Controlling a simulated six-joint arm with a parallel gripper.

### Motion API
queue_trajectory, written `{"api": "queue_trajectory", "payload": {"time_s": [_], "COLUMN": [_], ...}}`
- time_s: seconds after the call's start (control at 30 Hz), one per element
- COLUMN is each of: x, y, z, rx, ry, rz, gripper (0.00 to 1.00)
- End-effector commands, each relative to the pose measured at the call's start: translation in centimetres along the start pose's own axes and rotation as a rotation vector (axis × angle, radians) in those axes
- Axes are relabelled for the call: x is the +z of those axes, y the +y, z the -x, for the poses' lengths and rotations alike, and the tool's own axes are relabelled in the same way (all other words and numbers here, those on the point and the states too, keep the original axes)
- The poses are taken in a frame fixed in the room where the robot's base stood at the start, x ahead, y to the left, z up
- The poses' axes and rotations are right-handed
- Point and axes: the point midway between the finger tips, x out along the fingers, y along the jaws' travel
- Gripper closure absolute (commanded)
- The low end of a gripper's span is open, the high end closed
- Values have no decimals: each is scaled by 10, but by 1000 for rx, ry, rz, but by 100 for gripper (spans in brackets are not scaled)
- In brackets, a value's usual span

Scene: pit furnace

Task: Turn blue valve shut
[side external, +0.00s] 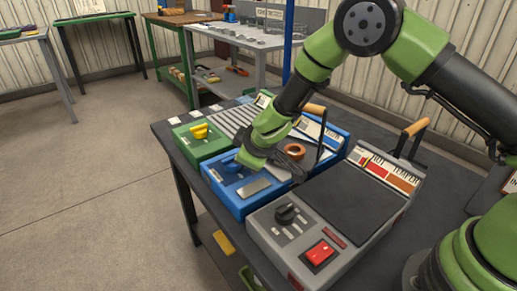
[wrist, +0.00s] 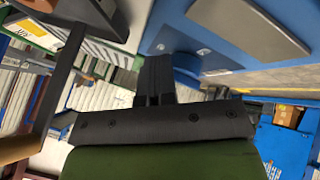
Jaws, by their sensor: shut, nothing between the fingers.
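The blue box (side external: 222,191) sits on the dark bench between the green box and the grey unit. A small blue part that looks like the valve handle (side external: 229,165) shows on its top, partly covered by my gripper (side external: 240,164). My gripper reaches down over the box, low at its top. In the wrist view my gripper's dark fingers (wrist: 155,80) are together and empty, in front of the blue box (wrist: 290,58). Whether they touch the handle, and the handle's exact angle, I cannot tell.
A green box (side external: 190,149) with a yellow handle (side external: 199,130) stands left of the blue box. A grey unit (side external: 335,240) with a black knob, red switch and upright wooden-gripped lever (side external: 416,127) stands right. Another wooden-gripped lever (side external: 315,109) rises behind my gripper.

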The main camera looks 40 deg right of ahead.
Motion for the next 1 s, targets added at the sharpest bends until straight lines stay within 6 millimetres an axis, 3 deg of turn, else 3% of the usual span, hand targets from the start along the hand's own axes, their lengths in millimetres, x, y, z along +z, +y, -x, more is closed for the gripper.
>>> {"api": "queue_trajectory", "payload": {"time_s": [0.3, 0.6, 1.0], "x": [29, 40, 47], "y": [-15, 18, 42], "z": [23, 78, 115], "rx": [-5, -3, 19], "ry": [-7, -3, 0], "rz": [12, 5, -20], "gripper": [100, 100, 100]}}
